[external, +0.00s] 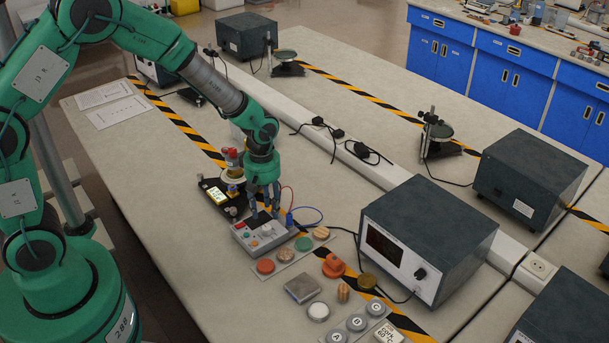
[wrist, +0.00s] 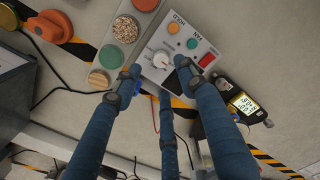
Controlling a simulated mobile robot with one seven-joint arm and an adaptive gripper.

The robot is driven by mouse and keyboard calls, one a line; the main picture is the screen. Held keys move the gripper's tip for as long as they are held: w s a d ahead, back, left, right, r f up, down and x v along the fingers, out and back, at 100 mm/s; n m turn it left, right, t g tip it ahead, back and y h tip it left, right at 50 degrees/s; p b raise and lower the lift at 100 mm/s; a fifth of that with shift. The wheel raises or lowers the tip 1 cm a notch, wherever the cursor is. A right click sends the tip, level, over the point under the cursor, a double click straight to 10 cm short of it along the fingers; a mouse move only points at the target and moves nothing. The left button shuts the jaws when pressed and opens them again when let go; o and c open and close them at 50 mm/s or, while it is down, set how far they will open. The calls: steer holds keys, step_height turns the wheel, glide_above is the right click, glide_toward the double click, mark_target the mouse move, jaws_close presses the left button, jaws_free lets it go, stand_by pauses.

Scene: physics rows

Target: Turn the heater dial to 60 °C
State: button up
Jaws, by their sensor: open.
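A light grey control box (external: 243,243) sits on the bench under my gripper (external: 264,208). In the wrist view the box (wrist: 188,75) carries a round white dial (wrist: 161,59) with scale marks around it, a green button (wrist: 192,44), an orange button (wrist: 173,29) and a red switch (wrist: 207,60). My gripper (wrist: 158,70) has blue fingers, spread open, with tips on either side of the dial. I cannot tell whether they touch it. The dial's setting is too small to read, and the fingers hide part of the box.
A black device with a lit yellow display (wrist: 243,103) stands beside the box. A strip of coloured discs (wrist: 125,28) lies on its other side. A large dark instrument with a black knob (external: 420,274) stands to the right. Red and blue cables run near my gripper.

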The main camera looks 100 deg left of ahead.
mark_target(267, 228)
step_height(267, 228, down, 8)
steer(key=shift+r+b, duration=0.25)
steer(key=shift+b, duration=0.2)
jaws_close()
